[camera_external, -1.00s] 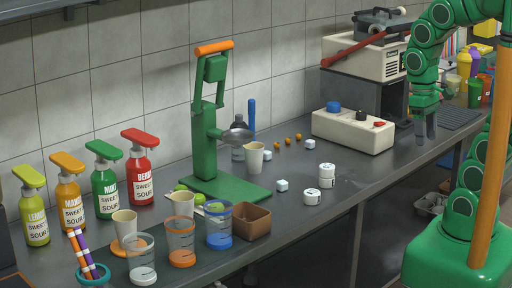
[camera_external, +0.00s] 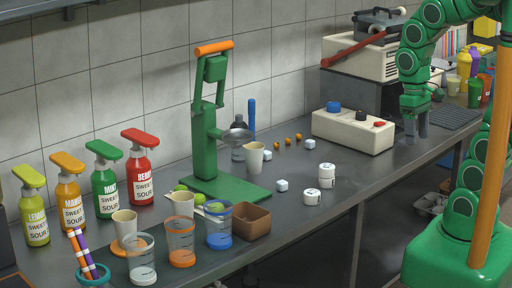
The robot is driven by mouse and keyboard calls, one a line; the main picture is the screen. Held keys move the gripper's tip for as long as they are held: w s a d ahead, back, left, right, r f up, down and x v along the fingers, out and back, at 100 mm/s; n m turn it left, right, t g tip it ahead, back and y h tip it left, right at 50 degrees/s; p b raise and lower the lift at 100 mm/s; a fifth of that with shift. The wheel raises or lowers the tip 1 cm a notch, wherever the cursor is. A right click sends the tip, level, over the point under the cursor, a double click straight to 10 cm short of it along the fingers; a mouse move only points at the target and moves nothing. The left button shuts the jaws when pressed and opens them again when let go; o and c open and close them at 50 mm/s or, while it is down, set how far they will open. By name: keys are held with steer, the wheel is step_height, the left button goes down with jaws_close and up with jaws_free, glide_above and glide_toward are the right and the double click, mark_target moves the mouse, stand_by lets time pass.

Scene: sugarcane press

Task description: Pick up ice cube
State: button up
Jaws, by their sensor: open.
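Small pale ice cubes lie on the dark counter. One ice cube (camera_external: 282,185) is near the middle, beside the green press base. Another ice cube (camera_external: 310,145) is by the cream control box, and a third (camera_external: 268,155) is next to a beige cup. My gripper (camera_external: 416,138) points down at the right, just right of the cream box and well away from these cubes. It is open, with nothing visible between its fingers.
A green press (camera_external: 207,130) stands mid-counter. White round containers (camera_external: 327,172) sit right of the middle cube. The cream control box (camera_external: 352,131) lies between my gripper and the cubes. Syrup bottles (camera_external: 140,165) and cups fill the left.

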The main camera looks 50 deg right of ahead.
steer(key=w+f, duration=0.1)
steer(key=w, duration=1)
steer(key=m+t, duration=0.2)
steer(key=t, duration=0.1)
glide_toward(282, 181)
steer(key=shift+s+d+f, duration=0.15)
steer(key=shift+d+f, duration=0.1)
steer(key=shift+f, duration=0.35)
steer(key=shift+w+f, duration=0.2)
steer(key=shift+f, duration=1)
steer(key=shift+w+a+f, duration=0.1)
steer(key=shift+a+f, duration=0.1)
steer(key=shift+f, duration=0.75)
steer(key=shift+w+a+f, duration=0.1)
steer(key=shift+a+f, duration=0.1)
steer(key=shift+f, duration=0.75)
steer(key=shift+w+f, duration=0.15)
steer(key=shift+f, duration=0.5)
steer(key=shift+c, duration=0.2)
